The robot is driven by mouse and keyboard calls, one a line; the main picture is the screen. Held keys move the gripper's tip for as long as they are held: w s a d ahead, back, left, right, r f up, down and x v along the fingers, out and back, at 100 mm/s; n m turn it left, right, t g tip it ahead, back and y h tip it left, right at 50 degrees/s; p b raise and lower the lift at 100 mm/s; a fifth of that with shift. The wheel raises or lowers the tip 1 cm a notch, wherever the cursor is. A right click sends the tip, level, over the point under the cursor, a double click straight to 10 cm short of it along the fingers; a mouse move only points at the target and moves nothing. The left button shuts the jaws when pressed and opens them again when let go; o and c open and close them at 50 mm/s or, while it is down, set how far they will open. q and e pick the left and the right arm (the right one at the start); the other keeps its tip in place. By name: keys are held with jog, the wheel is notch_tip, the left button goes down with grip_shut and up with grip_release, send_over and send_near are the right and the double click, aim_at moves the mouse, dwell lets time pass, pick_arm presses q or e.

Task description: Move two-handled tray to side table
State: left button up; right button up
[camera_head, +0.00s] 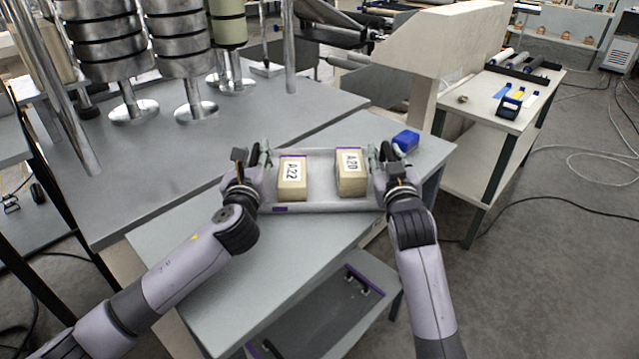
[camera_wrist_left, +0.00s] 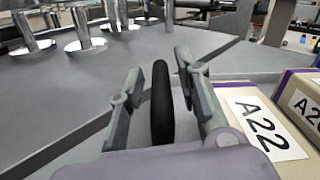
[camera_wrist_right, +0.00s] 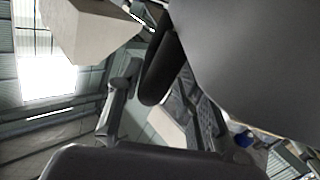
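The two-handled tray (camera_head: 325,206) is pale with purple marks and lies on a grey table. It bears two tan boxes, one labelled A22 (camera_head: 292,180) and one labelled A20 (camera_head: 351,174). My left gripper (camera_head: 257,161) is at the tray's left end. In the left wrist view its open fingers stand either side of a black handle (camera_wrist_left: 162,104), with narrow gaps. My right gripper (camera_head: 381,158) is at the right end. In the right wrist view a black handle (camera_wrist_right: 160,72) stands between its spread fingers; contact is hard to judge.
A blue object (camera_head: 406,140) sits just beyond the tray's right end. A pale table (camera_head: 478,120) with rolls and small items stands at the right. Metal cylinders (camera_head: 178,60) stand on the grey surface at back left.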

pick_arm(q)
jog(key=shift+a, duration=0.15)
pick_arm(e)
jog(key=shift+d, duration=0.2)
pick_arm(q)
jog(key=shift+s, duration=0.2)
jog(key=s, duration=1.1)
jog(key=shift+s+d, duration=0.2)
jog(key=shift+s, duration=0.05)
pick_arm(e)
jog(key=shift+s, duration=0.1)
jog(key=s, duration=1.2)
jog(key=shift+d, duration=0.25)
jog(key=shift+w, duration=0.1)
